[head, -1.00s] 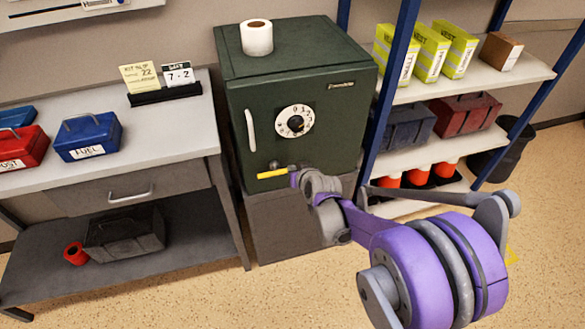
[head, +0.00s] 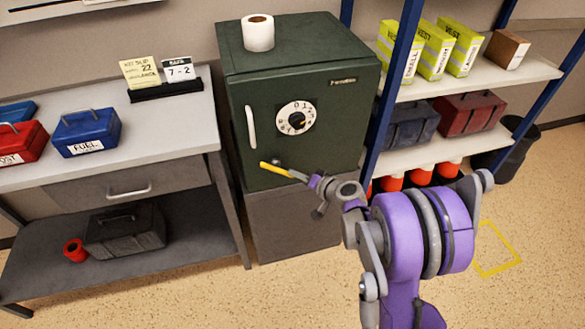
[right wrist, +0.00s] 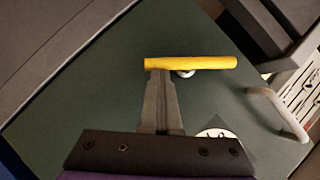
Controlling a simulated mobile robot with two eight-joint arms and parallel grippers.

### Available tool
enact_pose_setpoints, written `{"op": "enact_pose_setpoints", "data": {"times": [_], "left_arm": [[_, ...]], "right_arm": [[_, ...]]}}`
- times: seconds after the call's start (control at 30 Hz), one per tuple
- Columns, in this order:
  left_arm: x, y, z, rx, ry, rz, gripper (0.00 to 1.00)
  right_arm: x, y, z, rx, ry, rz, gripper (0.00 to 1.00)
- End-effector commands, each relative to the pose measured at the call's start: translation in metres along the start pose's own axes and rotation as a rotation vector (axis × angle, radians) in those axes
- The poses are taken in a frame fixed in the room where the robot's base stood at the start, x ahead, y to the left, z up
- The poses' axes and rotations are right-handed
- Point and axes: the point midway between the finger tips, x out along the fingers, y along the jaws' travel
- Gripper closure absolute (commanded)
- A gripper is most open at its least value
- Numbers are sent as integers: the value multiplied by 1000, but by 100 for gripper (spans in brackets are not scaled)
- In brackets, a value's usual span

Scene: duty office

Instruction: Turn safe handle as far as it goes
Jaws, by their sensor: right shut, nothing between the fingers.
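The dark green safe (head: 310,165) stands at the centre of the head view, door shut. Its yellow handle (head: 276,169) sits low on the door and slants, left end higher than right. In the right wrist view the yellow handle (right wrist: 205,63) lies across the picture, with a round silvery hub showing under it. My right gripper (head: 312,181) is at the handle's right end. Its shut fingers (right wrist: 160,75) meet one end of the bar in the wrist view; nothing is between them. Whether they touch it I cannot tell for certain. My left gripper is not in view.
A white dial (head: 296,119) and a pale upright pull (head: 251,127) are on the safe door. A paper roll (head: 258,33) stands on top. A workbench (head: 160,115) is close on the left, a blue-posted shelf (head: 393,85) close on the right.

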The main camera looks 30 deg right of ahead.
Motion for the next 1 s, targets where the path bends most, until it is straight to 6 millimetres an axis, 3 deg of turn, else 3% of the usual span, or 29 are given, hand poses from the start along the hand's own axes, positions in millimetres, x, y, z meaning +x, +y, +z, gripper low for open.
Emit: {"op": "enact_pose_setpoints", "data": {"times": [0.2,1.0], "left_arm": [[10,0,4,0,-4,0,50],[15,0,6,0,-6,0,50]], "right_arm": [[4,6,6,118,-1,-78,100],[7,7,10,111,0,-73,100]]}}
